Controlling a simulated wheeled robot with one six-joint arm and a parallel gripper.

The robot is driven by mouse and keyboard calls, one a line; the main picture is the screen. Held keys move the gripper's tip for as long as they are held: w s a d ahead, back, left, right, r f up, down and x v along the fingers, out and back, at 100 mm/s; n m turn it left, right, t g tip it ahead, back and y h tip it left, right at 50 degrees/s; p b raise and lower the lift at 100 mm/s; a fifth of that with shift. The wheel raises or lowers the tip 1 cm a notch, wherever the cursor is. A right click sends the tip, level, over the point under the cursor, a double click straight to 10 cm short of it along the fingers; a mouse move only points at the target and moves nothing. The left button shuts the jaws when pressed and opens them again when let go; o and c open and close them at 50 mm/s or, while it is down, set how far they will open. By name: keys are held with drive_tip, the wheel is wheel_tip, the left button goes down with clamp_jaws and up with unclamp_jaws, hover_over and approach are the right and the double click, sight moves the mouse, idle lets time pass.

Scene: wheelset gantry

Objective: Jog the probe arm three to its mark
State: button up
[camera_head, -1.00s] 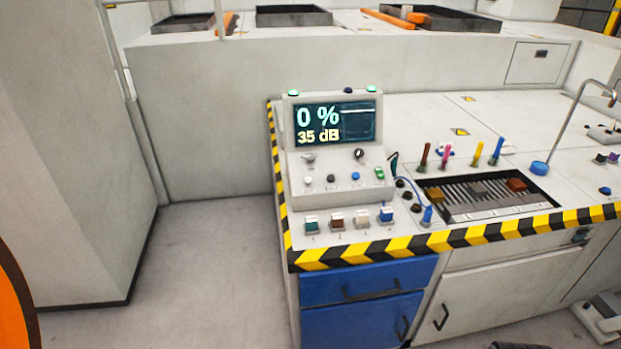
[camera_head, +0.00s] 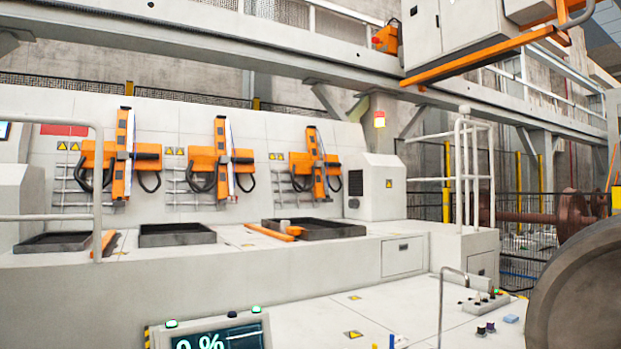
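Three orange probe arms hang in a row on the pale back wall of the machine: left (camera_head: 122,155), middle (camera_head: 221,158) and right (camera_head: 317,165). Each has an upright orange rail on an orange crosspiece, with black cable loops. A pale strip runs along each rail; any mark on it is too small to read. The right rail leans slightly. The top of the control console (camera_head: 212,335) shows at the bottom edge, with two green lamps and part of "0 %". Its jog controls are below the picture. My gripper is not in view.
Dark trays (camera_head: 178,234) sit on the ledge below the arms; an orange bar (camera_head: 270,232) lies by the right one. White handrails (camera_head: 466,170) stand right of centre. A big dark wheel (camera_head: 580,285) fills the lower right. A grey cabinet (camera_head: 448,30) hangs from the gantry.

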drive_tip(key=shift+c, duration=0.6)
clamp_jaws()
idle(1.2)
